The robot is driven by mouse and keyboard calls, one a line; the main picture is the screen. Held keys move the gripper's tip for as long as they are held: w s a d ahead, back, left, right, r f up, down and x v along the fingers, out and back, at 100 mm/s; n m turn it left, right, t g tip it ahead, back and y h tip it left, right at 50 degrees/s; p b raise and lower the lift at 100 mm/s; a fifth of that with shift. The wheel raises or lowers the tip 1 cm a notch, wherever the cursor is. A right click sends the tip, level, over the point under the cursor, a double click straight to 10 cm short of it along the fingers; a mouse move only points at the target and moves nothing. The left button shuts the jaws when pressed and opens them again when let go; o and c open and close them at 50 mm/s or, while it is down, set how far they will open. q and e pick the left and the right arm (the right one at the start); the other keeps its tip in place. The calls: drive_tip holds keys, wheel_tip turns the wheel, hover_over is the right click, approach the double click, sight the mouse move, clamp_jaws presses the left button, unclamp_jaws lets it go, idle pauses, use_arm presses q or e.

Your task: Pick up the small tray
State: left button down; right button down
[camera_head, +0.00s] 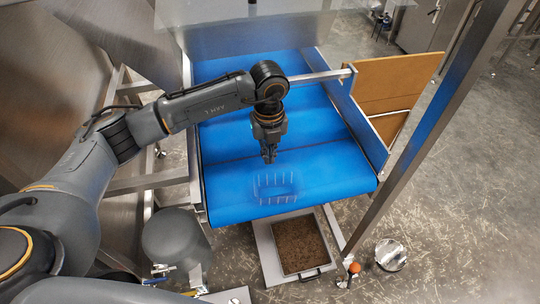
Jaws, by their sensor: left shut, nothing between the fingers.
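The small tray (276,191) is clear plastic with pale ribs along its edges. It lies on the blue conveyor belt (328,165) near the belt's front end, in the head view. Its see-through walls make its exact outline hard to tell. My left gripper (269,158) points down just behind the tray's far edge. Its fingers are shut with nothing between them, and it looks apart from the tray, though the height gap is hard to judge. My right gripper is not in view.
A blue side wall (357,125) runs along the belt's right side. A metal post (425,125) stands at the right. Below the belt's front end is a framed brown pan (300,243) on the floor. The belt around the tray is clear.

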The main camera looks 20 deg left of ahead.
sight(272, 170)
use_arm(q)
drive_tip(key=shift+f, duration=0.65)
drive_tip(key=shift+s+d+f+p, duration=0.15)
drive_tip(key=shift+s+d+p, duration=0.15)
drive_tip(key=shift+p, duration=0.35)
drive_tip(key=shift+s+f, duration=0.1)
drive_tip(key=shift+s, duration=0.05)
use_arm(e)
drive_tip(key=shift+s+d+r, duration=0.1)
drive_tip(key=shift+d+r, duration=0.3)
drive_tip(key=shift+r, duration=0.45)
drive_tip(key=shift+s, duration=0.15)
use_arm(q)
drive_tip(key=shift+s+d+f, duration=0.1)
drive_tip(key=shift+s+d, duration=0.35)
drive_tip(key=shift+s, duration=0.05)
drive_tip(key=shift+s+d, duration=0.1)
drive_tip(key=shift+s, duration=0.1)
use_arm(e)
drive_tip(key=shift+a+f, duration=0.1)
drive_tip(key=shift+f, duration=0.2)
